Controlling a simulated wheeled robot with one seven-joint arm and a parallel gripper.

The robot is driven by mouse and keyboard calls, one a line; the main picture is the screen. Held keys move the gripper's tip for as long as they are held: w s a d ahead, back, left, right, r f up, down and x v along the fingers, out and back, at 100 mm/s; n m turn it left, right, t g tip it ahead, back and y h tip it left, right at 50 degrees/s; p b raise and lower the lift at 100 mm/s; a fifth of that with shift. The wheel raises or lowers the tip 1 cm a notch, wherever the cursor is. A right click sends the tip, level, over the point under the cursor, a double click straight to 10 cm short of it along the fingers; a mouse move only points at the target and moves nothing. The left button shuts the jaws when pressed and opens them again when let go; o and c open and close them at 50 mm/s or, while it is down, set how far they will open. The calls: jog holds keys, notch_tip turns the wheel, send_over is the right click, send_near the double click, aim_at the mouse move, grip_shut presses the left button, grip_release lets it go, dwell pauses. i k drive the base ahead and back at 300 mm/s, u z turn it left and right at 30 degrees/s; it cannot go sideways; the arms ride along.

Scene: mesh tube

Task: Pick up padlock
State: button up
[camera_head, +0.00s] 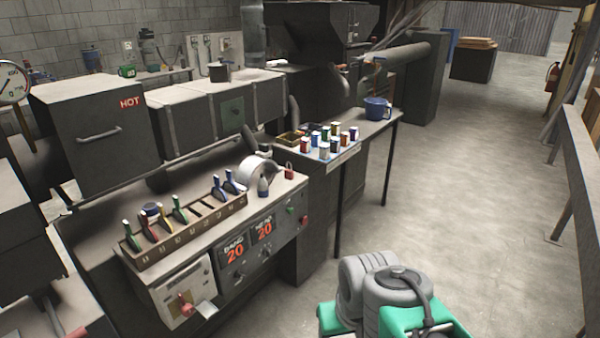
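A small red padlock (289,172) stands near the right end of the top of the dark control bench, just above the panel with the red "20" labels. It sits right of a grey cone-tipped object (263,187) and a pale roll (257,170), a little apart from the cone-tipped object. Nothing is seen touching the padlock from above. Grey and green parts of my own arm show at the bottom right, well apart from the padlock. My gripper is not in view.
A rack (186,232) with several coloured-handled tools lies along the bench's front left. Small coloured boxes (325,150) and a blue pot (377,108) stand on the table behind. A dark "HOT" oven (95,135) rises at left. The concrete floor (455,190) to the right is clear.

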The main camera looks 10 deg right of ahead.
aim_at(289, 174)
jog(key=z, duration=1.25)
jog(key=i, duration=2.65)
jog(key=u, duration=4.3)
